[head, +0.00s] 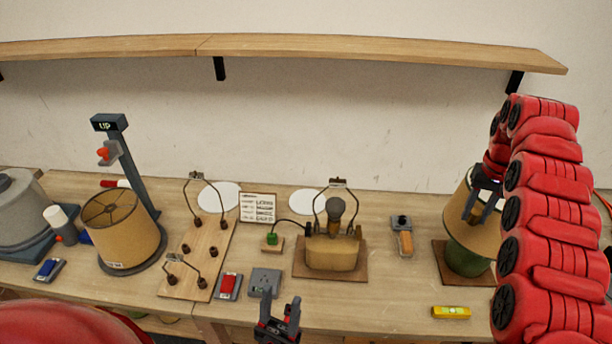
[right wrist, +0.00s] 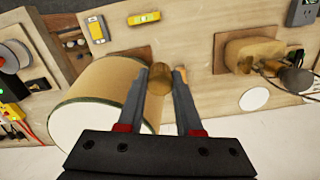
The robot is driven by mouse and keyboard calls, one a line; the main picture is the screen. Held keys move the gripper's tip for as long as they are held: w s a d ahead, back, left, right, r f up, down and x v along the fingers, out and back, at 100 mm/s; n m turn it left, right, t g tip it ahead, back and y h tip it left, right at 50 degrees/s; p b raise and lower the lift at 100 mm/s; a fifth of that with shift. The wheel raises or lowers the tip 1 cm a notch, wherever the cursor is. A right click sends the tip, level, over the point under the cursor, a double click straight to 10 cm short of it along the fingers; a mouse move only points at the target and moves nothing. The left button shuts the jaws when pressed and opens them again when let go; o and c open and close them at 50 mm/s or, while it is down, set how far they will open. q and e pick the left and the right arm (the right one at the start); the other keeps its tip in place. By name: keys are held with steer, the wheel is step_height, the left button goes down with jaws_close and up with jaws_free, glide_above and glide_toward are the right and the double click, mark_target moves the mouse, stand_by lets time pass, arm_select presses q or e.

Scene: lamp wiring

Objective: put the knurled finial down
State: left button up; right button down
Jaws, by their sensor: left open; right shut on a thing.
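My right gripper (head: 480,205) is in front of the tan shade (head: 460,204) of the green-based lamp (head: 467,259) at the right. In the right wrist view, my right gripper (right wrist: 160,74) is shut on a small brass-brown round piece, the knurled finial (right wrist: 159,80). The finial is between the fingertips, and its knurling is too small to make out. The shade (right wrist: 98,92) lies just left of the fingers in that view. My left gripper (head: 279,312) is open and empty at the table's front edge.
A wooden board with wire harps (head: 192,262), a tan block on a brown base (head: 331,254) and a yellow level (head: 451,312) are on the table. Another shade (head: 126,232) stands at left by a grey post (head: 135,170). Bare table shows between the block and the level.

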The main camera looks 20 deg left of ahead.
steer(key=shift+f, duration=0.15)
steer(key=shift+s+d, duration=0.1)
steer(key=shift+f, duration=0.25)
stand_by(0.3)
